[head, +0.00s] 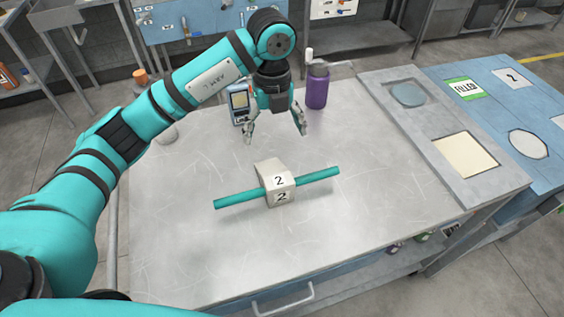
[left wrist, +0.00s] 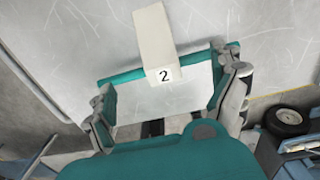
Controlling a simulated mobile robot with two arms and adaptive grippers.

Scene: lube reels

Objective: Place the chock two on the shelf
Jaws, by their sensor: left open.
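The chock two (head: 268,171) is a pale grey block with "2" labels, sitting on the worktop in the head view. A teal rod (head: 318,178) runs crosswise at the block and sticks out on both sides. The block also shows at the top of the left wrist view (left wrist: 153,32). My left gripper (head: 276,137) is open and empty, fingers pointing down, above the worktop and behind the block in the head view. It is apart from the block. A lower shelf (head: 385,268) shows under the worktop's right side, partly hidden. My right gripper is not in view.
A purple bottle (head: 317,88) and a handheld meter (head: 239,104) stand near the gripper at the worktop's back. A grey panel (head: 425,125) with a cream square lies at the right. A blue table (head: 500,110) stands beyond. The worktop's front is clear.

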